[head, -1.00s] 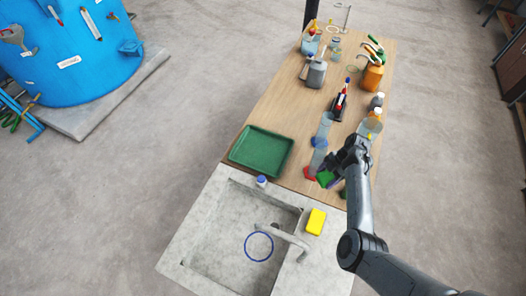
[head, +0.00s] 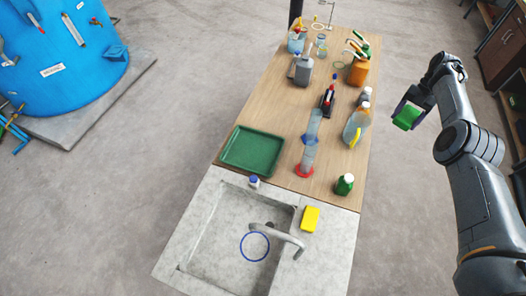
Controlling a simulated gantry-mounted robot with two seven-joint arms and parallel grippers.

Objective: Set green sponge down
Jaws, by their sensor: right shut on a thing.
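The green sponge (head: 407,117) is a small bright green block. My right gripper (head: 408,113) is shut on it and holds it in the air to the right of the wooden table (head: 266,110), over the floor. The sponge is apart from the table and everything on it. My left gripper is not in view.
A stone sink (head: 226,232) with a curved tap and a yellow sponge (head: 311,218) is at the front. A blue tank (head: 75,60) is at left.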

